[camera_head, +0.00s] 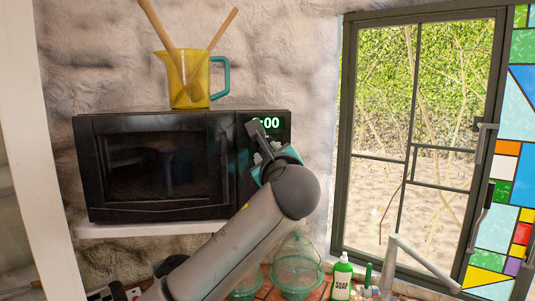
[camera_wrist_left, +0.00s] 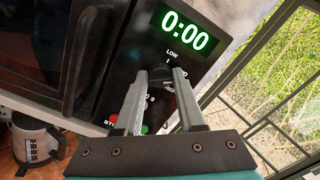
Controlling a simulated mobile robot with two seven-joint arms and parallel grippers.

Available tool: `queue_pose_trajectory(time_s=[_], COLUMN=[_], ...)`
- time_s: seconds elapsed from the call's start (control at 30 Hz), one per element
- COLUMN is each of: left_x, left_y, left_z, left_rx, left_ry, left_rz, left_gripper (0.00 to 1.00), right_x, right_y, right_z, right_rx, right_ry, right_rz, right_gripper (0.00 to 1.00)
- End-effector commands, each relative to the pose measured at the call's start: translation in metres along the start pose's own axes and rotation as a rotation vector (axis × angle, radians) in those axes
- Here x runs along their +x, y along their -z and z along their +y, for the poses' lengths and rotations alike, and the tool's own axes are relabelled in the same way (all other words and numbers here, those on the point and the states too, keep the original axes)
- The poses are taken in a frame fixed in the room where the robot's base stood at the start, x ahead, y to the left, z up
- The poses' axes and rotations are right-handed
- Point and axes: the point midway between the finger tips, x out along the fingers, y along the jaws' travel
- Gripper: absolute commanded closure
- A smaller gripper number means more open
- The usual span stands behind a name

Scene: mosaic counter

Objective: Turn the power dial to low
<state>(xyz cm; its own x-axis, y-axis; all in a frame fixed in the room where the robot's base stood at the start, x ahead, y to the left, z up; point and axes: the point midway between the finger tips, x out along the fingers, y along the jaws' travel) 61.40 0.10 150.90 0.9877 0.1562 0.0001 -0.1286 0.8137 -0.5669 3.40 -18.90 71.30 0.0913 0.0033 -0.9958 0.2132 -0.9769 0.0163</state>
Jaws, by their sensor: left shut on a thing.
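The black microwave (camera_head: 155,165) sits on a white shelf against the wall, its door closed. Its green display (camera_head: 271,124) reads 0:00, clear in the left wrist view (camera_wrist_left: 184,32). Below the display, the dark power dial (camera_wrist_left: 160,74) sits under the word LOW; its pointer direction cannot be made out. My left gripper (camera_wrist_left: 161,80) is shut on the dial, one finger on each side. In the head view my left gripper (camera_head: 262,141) is at the control panel, and the dial is hidden behind it. My right gripper is not in view.
A yellow jug (camera_head: 188,82) with wooden utensils stands on the microwave. The door handle (camera_wrist_left: 88,60) is left of the panel. Red and green buttons (camera_wrist_left: 113,119) lie below the dial. A soap bottle (camera_head: 342,277) and glass domes (camera_head: 297,265) stand below; a window is right.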

Motion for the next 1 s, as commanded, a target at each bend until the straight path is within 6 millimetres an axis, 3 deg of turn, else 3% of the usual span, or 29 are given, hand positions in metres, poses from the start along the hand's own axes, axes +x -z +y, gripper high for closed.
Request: queue_pose_trajectory(time_s=[1.0], left_x=[-0.0002], left_y=[0.0021], left_z=[0.0022], left_rx=[-0.844], left_ry=[-0.002], left_rz=[0.002], left_gripper=[1.00], right_x=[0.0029], right_y=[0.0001], right_z=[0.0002], right_rx=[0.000], right_ry=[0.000], right_rz=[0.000], right_gripper=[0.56])
